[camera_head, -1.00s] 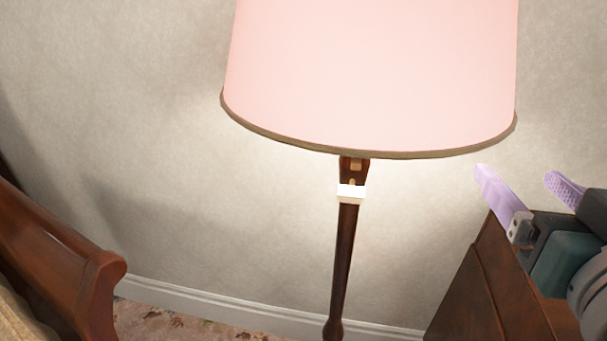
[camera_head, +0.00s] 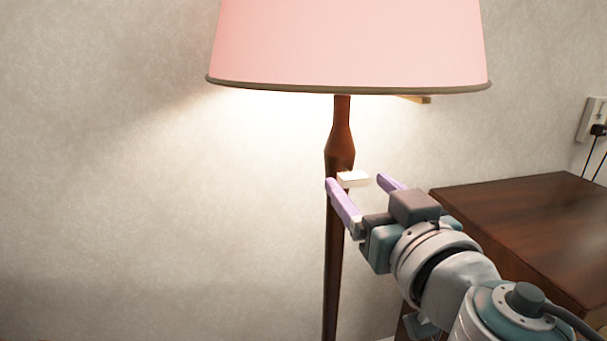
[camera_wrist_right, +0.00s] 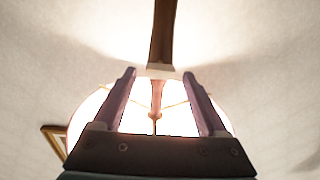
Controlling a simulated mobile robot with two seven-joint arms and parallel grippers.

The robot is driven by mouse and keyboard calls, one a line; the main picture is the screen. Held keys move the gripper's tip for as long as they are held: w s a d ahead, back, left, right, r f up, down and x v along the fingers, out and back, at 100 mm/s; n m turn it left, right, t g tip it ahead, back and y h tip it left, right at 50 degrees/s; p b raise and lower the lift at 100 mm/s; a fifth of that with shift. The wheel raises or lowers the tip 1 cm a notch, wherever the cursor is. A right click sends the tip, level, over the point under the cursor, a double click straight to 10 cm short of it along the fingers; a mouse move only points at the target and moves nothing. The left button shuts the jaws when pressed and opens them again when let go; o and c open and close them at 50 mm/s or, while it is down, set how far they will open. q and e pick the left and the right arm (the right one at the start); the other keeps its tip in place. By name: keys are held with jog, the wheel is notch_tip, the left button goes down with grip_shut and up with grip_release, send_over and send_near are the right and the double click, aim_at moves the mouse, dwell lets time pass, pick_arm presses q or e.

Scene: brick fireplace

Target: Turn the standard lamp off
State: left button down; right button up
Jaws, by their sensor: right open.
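The standard lamp has a pink shade (camera_head: 348,45), which glows, and a dark wooden pole (camera_head: 340,135). A small white block, seemingly the switch (camera_head: 353,178), sits on the pole below the shade. My right gripper (camera_head: 356,181) is open at the height of this block, its two lilac fingers pointing towards the pole. In the right wrist view the white block (camera_wrist_right: 157,72) shows between the fingertips, by the pole (camera_wrist_right: 162,35); I cannot tell whether they touch it. The fingers look empty. My left gripper is not in view.
A dark wooden cabinet (camera_head: 530,205) stands to the right, close beside my right arm. A wall socket (camera_head: 592,120) with a plug and cables is above it at the right edge. The pale wall (camera_head: 110,150) is behind the lamp. The left side is free.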

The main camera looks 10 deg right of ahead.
aim_at(356, 183)
jog(key=shift+w, duration=1.55)
jog(key=shift+a, duration=0.1)
grip_shut()
